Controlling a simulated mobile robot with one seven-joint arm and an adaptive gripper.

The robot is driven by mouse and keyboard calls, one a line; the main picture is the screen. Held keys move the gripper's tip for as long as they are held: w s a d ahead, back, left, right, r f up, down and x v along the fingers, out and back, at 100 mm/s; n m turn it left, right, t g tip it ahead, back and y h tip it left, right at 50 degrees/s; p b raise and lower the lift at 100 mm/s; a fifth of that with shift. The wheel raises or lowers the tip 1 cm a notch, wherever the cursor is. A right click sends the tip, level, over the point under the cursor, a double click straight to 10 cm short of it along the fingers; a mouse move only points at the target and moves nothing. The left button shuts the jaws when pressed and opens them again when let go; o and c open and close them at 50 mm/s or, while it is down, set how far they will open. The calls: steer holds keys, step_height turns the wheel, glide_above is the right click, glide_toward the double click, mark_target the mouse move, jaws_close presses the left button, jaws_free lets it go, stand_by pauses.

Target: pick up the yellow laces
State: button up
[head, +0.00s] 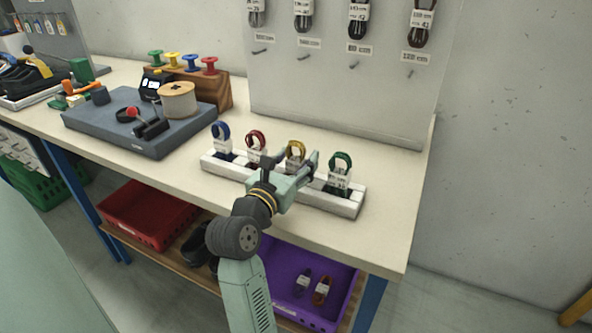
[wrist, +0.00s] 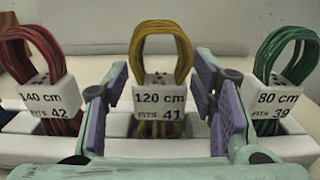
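The yellow laces (wrist: 161,42) are a looped bundle with a white label reading 120 cm, fits 41, upright in a slot of the white holder (wrist: 55,145). In the head view the yellow laces (head: 296,150) stand between the red and green bundles, partly hidden by my gripper (head: 287,167). My gripper also shows in the wrist view (wrist: 161,98), open, with one purple-padded finger on each side of the label. Gaps show between the pads and the label. The lower part of the bundle is inside the holder.
Red laces (head: 256,143) and blue laces (head: 221,133) stand to the left, green laces (head: 340,168) to the right, close beside the fingers. A pegboard panel (head: 345,85) rises behind. A grey platform with a spool (head: 178,100) sits left.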

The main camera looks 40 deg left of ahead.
steer(key=c, duration=0.8)
